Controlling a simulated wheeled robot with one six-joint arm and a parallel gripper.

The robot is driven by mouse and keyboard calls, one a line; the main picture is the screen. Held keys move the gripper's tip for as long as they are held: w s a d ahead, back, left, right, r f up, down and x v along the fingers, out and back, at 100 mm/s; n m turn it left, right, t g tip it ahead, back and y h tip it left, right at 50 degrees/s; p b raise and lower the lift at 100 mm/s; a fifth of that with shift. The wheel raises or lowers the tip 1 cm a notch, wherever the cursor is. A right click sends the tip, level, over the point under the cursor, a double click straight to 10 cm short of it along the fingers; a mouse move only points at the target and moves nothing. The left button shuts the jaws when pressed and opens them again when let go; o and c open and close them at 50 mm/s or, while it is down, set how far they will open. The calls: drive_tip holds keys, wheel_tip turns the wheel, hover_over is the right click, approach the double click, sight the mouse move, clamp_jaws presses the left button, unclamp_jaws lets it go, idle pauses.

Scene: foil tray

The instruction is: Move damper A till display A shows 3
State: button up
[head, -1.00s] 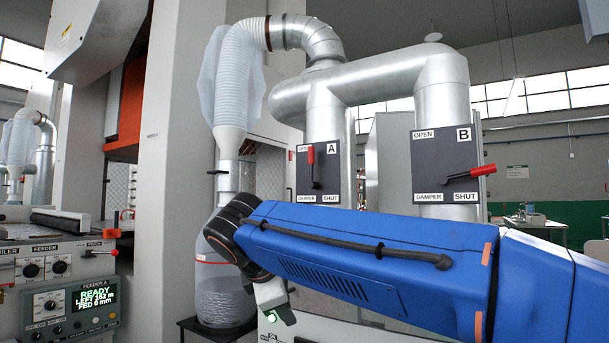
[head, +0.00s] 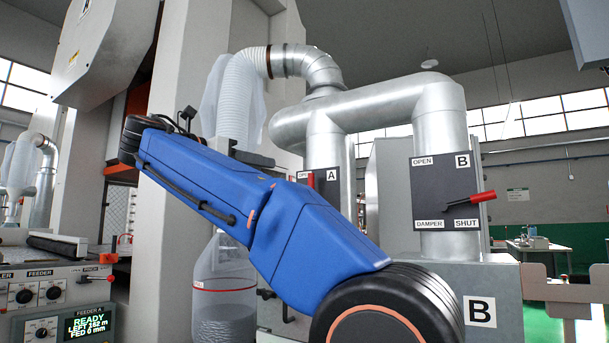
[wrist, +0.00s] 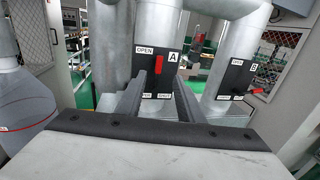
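Damper A's plate (wrist: 143,84) is on a vertical silver duct in the wrist view, with OPEN at its top and lettering at its bottom. Its red handle (wrist: 158,66) points upright, towards the OPEN end. My gripper (wrist: 164,80) is open and empty, with its two dark fingers apart in front of the plate. The handle shows between the fingers; I cannot tell how far ahead it is. In the head view, my blue arm hides most of damper A's plate (head: 332,190); only part of its red handle (head: 311,180) shows. I cannot make out display A.
Damper B's plate (head: 425,185) is to the right, its red handle (head: 484,196) pointing right. A feeder panel with a green-lettered display (head: 87,323) stands at lower left. A clear collection bag (head: 222,285) hangs below the ducts. A large pillar (head: 180,200) stands on the left.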

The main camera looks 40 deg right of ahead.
sight(309, 174)
drive_tip(key=d, duration=0.5)
drive_tip(key=w+d, duration=0.1)
drive_tip(key=d, duration=0.5)
drive_tip(key=w+d, duration=0.1)
drive_tip(key=d, duration=0.4)
drive_tip(key=shift+w+d, duration=0.25)
drive_tip(key=shift+d, duration=0.15)
clamp_jaws()
